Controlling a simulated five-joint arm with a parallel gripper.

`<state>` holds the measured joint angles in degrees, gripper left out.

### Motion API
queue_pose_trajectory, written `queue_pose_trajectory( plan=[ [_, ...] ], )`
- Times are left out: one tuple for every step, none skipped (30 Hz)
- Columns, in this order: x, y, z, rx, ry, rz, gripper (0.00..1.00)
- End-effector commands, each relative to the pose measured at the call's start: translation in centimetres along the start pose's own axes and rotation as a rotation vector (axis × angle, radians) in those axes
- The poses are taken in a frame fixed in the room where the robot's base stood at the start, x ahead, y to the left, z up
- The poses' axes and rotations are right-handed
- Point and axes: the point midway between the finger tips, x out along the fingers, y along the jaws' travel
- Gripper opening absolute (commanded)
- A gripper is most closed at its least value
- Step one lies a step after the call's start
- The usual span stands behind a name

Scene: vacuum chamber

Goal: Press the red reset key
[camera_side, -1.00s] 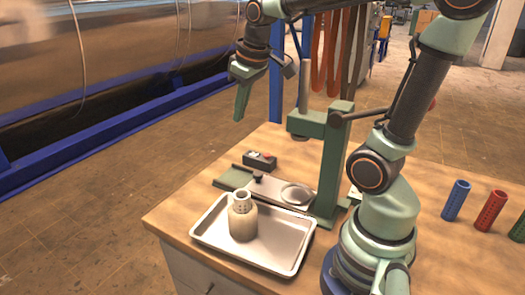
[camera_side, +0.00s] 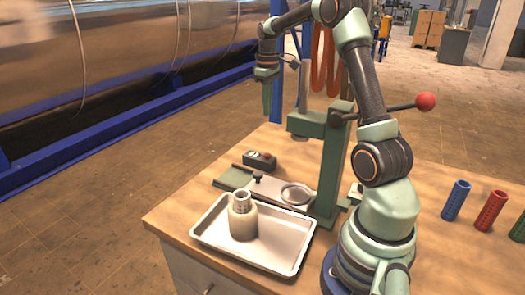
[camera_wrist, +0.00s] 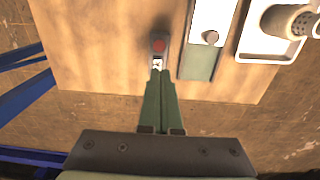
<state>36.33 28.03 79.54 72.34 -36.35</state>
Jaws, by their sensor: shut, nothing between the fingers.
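The red reset key (camera_side: 267,156) sits on the right end of a small black box (camera_side: 258,163) on the wooden bench. The red key also shows in the wrist view (camera_wrist: 159,46), at the far end of the box, with a white marked patch nearer my fingers. My gripper (camera_side: 267,117) is shut and empty, points downward, and hangs in the air above the box, apart from it. In the wrist view my fingertips (camera_wrist: 161,73) appear just short of the white patch, and the red key is uncovered.
A green press (camera_side: 333,165) with a red-knobbed lever stands right of the box. A slide plate (camera_side: 270,190) and a metal tray (camera_side: 285,258) holding a pale bottle (camera_side: 242,222) lie in front. Blue (camera_side: 455,200) and red (camera_side: 491,211) cylinders stand far right.

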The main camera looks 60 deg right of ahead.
Motion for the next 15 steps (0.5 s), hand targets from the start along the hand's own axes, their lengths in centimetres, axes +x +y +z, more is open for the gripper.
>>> queue_pose_trajectory(
  plan=[
    [0.1, 0.1, 0.0, 0.0, -0.002, -0.001, 0.0],
    [0.1, 0.2, 0.0, 0.0, -0.002, -0.002, 0.0],
    [0.1, 0.2, 0.0, 0.0, -0.002, -0.002, 0.0],
    [0.1, 0.2, 0.0, 0.0, -0.002, -0.002, 0.0],
    [0.1, 0.1, 0.0, 0.0, -0.002, -0.002, 0.0],
    [0.1, 0.1, 0.0, 0.0, -0.002, -0.002, 0.0],
    [0.1, 0.1, 0.0, 0.0, -0.002, -0.001, 0.0],
    [0.1, 0.1, 0.0, 0.0, -0.002, -0.001, 0.0],
    [0.1, 0.1, 0.0, 0.0, -0.002, -0.001, 0.0],
    [0.1, 0.1, 0.0, 0.0, -0.002, -0.001, 0.0],
    [0.2, 0.1, 0.0, 0.0, -0.002, -0.001, 0.0],
    [0.3, 0.1, 0.0, 0.0, -0.002, -0.001, 0.0],
    [0.5, 0.1, 0.0, 0.0, -0.002, -0.002, 0.0],
    [0.7, 0.1, 0.0, 0.0, -0.003, -0.002, 0.0],
    [1.1, 0.1, 0.0, 0.0, -0.004, -0.003, 0.0]
  ],
)
